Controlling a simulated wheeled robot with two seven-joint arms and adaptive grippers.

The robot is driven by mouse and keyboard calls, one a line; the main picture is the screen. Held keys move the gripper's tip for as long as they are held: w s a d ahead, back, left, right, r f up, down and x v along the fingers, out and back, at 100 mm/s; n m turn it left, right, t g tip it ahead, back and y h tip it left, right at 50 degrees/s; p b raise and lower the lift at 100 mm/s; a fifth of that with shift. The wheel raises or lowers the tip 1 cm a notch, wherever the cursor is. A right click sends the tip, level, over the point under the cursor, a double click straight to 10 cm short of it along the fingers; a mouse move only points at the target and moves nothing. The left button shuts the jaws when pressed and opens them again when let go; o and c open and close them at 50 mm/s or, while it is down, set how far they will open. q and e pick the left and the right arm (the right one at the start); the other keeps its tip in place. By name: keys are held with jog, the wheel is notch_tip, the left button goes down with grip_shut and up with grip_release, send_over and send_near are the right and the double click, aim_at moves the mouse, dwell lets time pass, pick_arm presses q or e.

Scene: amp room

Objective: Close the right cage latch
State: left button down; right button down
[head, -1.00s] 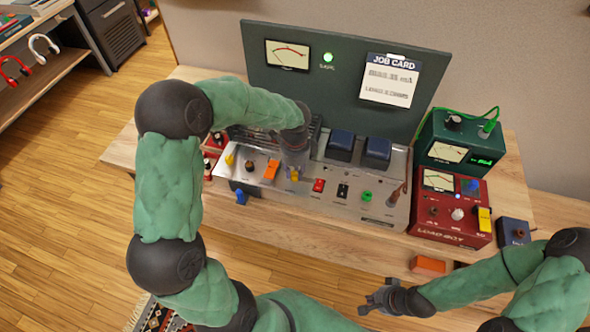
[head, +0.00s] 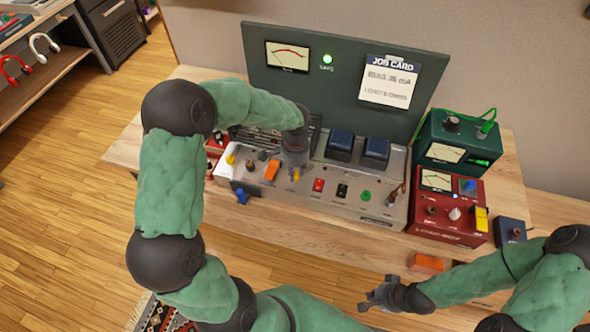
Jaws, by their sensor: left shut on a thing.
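The amp chassis (head: 330,205) is a grey metal unit on the bench with a dark cage (head: 262,133) at its back left. A small yellow piece (head: 297,174), seemingly the right cage latch, shows at the cage's front right. My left gripper (head: 295,166) points down over it and is shut on it; the fingers hide most of the piece, so its exact position cannot be told. Another yellow piece (head: 231,159) is at the cage's left. My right gripper (head: 374,295) is open and empty in front of the bench.
An orange lever (head: 272,170), a red switch (head: 319,185) and a black switch (head: 342,190) are close to the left gripper. Two dark blue blocks (head: 340,146) stand behind. A red box (head: 447,207) and green box (head: 455,140) are at right. The bench front is mostly clear.

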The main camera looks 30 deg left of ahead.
pick_arm(q)
jog(key=n, duration=0.3)
jog(key=shift+n, duration=2.1)
jog(key=c, duration=1)
grip_release()
notch_tip(320, 180, up, 12)
jog(key=shift+f, duration=0.1)
